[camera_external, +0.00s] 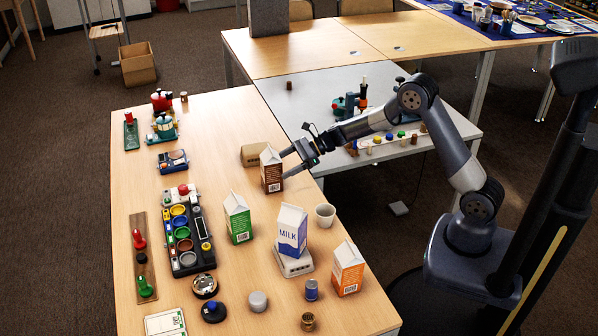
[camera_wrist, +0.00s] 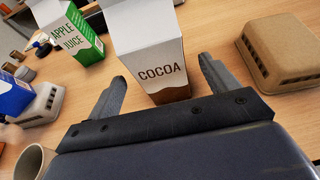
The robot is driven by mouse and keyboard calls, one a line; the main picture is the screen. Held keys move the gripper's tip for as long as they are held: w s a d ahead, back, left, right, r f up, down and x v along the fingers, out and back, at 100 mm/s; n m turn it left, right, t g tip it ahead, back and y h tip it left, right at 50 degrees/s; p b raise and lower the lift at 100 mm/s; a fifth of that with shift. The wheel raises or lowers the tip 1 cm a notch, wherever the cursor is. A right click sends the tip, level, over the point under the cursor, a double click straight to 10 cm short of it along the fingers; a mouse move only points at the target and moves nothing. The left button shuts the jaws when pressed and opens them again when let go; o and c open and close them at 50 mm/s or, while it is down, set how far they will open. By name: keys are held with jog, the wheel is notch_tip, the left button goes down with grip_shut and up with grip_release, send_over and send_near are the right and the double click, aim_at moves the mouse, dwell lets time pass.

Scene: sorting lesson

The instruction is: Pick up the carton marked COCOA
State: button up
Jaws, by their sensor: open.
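The COCOA carton (camera_wrist: 162,72), white on top and brown at its base, stands upright on the wooden table. In the external view it is the brown carton (camera_external: 271,172) near the right part of the table. My gripper (camera_wrist: 162,82) is open, with one finger on each side of the carton's near face in the wrist view. In the external view my gripper (camera_external: 289,162) reaches in from the right, close beside the carton. I cannot tell whether the fingers touch it.
A tan box (camera_wrist: 268,45) stands close to the right in the wrist view. The green APPLE JUICE carton (camera_external: 238,217), blue MILK carton (camera_external: 291,230) on a white stand, orange carton (camera_external: 347,268) and white cup (camera_external: 325,215) stand nearby.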

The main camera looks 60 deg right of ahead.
aim_at(263, 176)
jog(key=x, duration=0.5)
jog(key=shift+w+a+r+p, duration=0.1)
jog(key=shift+a+r+p, duration=0.05)
jog(key=shift+p, duration=0.15)
jog(key=c, duration=1.1)
